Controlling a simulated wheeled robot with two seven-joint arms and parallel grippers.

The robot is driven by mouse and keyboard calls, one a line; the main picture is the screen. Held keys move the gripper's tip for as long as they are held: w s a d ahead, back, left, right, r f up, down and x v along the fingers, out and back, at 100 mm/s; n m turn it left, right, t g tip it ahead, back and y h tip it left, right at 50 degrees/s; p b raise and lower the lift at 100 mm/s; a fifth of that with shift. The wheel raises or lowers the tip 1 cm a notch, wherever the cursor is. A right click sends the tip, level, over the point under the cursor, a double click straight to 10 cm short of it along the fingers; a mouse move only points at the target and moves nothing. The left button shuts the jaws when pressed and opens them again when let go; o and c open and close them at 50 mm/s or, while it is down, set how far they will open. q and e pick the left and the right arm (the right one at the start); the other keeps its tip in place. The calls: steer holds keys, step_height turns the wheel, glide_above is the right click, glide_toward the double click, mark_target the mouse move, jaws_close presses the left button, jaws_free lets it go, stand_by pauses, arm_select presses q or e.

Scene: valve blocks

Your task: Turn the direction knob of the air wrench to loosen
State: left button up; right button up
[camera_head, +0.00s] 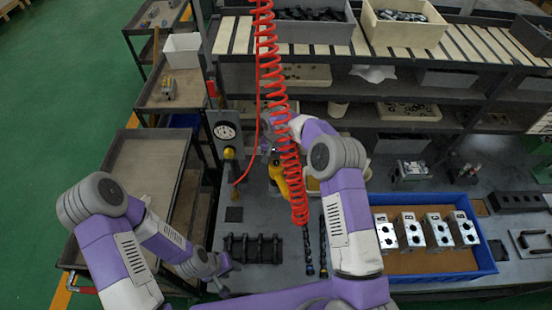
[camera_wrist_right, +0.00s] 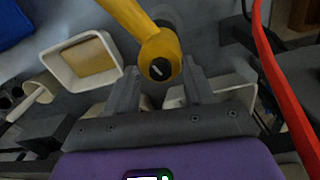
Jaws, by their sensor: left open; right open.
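The yellow air wrench (camera_head: 278,178) stands behind the red coiled hose, partly hidden by it and by my right arm. In the right wrist view the yellow wrench body (camera_wrist_right: 150,35) ends in a round part with a dark direction knob (camera_wrist_right: 158,70) bearing a light slot mark. My right gripper (camera_wrist_right: 160,73) is open, its two fingers on either side of this end. I cannot tell whether they touch it. My left gripper (camera_head: 229,276) is open and empty, low near the table's front edge, away from the wrench.
A red coiled hose (camera_head: 270,60) hangs in front of the wrench. A blue tray (camera_head: 440,278) with several metal valve blocks lies at the right. A black rack (camera_head: 252,249) lies between the wrench and the front edge. A gauge (camera_head: 225,131) stands left of the wrench.

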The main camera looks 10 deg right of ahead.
jaws_close()
